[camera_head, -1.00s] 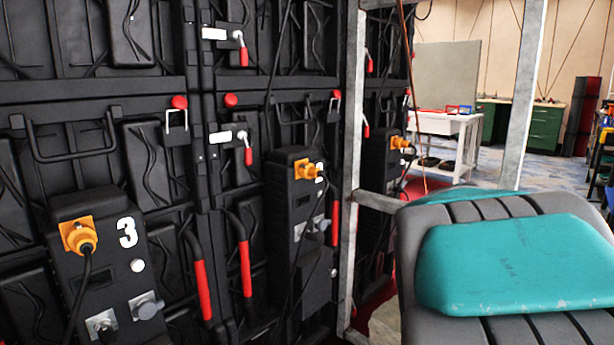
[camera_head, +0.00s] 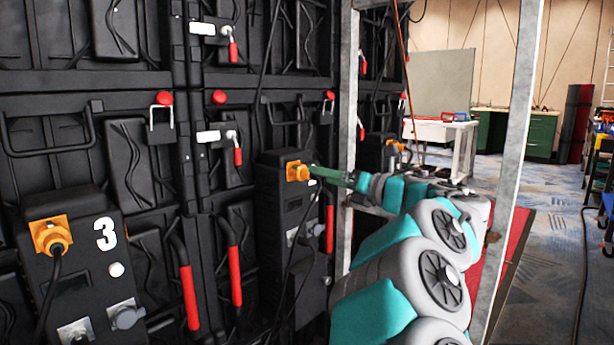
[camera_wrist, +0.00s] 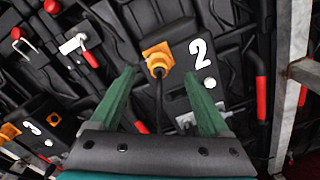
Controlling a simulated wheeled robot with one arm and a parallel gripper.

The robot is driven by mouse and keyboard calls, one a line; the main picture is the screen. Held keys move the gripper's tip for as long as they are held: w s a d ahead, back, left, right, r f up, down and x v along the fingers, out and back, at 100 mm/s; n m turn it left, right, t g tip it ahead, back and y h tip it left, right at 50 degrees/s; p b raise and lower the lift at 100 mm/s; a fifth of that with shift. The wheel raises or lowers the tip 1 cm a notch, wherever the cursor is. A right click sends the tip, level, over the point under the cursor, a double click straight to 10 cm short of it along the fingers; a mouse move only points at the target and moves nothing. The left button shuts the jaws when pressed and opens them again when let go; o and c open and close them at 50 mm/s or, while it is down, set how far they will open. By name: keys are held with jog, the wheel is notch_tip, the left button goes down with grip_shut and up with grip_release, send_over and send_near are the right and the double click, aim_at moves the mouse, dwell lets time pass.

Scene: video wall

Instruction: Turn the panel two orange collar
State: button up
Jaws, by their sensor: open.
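The panel two orange collar (camera_wrist: 158,59) sits on a black box marked with a white 2 (camera_wrist: 199,53). A black cable hangs from the collar in the wrist view. In the head view the same collar (camera_head: 297,171) is on the middle box, at the tip of my gripper (camera_head: 318,172). In the wrist view my gripper (camera_wrist: 160,92) has its two green fingers spread, with the collar ahead between and slightly beyond their tips. The fingers do not look closed on it. The head view does not show whether they touch.
Panel three has its own orange collar (camera_head: 50,236) at the left. Red handles (camera_head: 235,275) and red-knobbed latches (camera_head: 165,98) stick out from the black wall. A metal post (camera_head: 347,130) stands right of panel two, and another (camera_head: 515,170) further right. Open floor lies at the right.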

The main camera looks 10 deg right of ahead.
aim_at(303, 173)
jog(key=shift+w+a+f, duration=0.2)
jog(key=shift+a+f, duration=0.05)
jog(key=shift+a, duration=0.05)
jog(key=x, duration=0.7)
jog(key=shift+w, duration=0.1)
grip_shut()
dwell(0.4)
